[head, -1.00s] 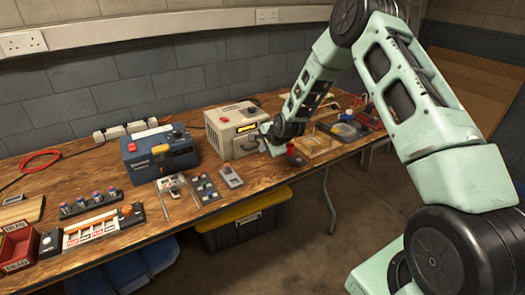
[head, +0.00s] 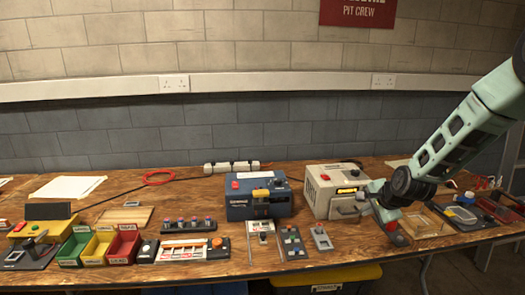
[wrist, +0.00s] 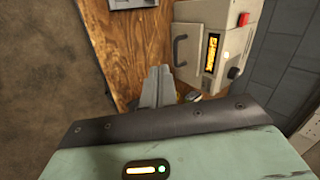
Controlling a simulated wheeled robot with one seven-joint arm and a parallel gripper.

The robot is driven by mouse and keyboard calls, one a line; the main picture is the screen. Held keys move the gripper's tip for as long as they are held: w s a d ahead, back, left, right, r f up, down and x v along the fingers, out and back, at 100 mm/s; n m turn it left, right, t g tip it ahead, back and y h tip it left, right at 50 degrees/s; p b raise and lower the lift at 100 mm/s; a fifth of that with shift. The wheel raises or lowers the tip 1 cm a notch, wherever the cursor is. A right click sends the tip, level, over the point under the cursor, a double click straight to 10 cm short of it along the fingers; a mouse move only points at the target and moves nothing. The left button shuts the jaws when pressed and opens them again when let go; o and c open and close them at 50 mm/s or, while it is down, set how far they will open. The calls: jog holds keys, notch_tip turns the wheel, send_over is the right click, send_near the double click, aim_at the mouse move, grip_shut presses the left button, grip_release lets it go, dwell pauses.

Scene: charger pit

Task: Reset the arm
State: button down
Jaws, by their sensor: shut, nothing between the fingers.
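My arm, pale green with dark joints, reaches in from the right in the head view. My gripper (wrist: 158,85) shows in the wrist view as two grey fingers pressed together with nothing between them. In the head view the gripper (head: 358,212) is small, beside the front of the beige charger box. The beige charger box (head: 336,190) has a red button, a lit yellow display and a handle. In the wrist view the beige box (wrist: 205,50) stands just right of the fingers. I cannot tell whether the fingers touch it.
A blue box (head: 258,198) stands left of the beige one on the wooden bench (head: 330,262). Green, yellow and red bins (head: 100,247) and small switch panels (head: 292,243) line the front. A wooden tray (head: 428,225) lies under the arm. A wall stands behind.

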jog(key=s+a+r+n+g+y, duration=0.1)
jog(key=s+a+r+n+g, duration=0.15)
jog(key=s+a+n, duration=0.4)
jog(key=s+a+r+n+g+y, duration=0.1)
jog(key=s+a+r+n, duration=0.3)
jog(key=s+a, duration=0.6)
jog(key=s+a+r+n+g+h, duration=0.1)
jog(key=s+a+r+n+g, duration=0.1)
jog(key=s+n, duration=0.4)
jog(key=s+a+r+n+g+h, duration=0.1)
jog(key=s+a+n, duration=0.3)
jog(key=s, duration=1.2)
jog(key=r+n+g, duration=0.1)
jog(key=n, duration=0.1)
jog(key=shift+s+r+n, duration=0.25)
jog(key=shift+r+n, duration=0.1)
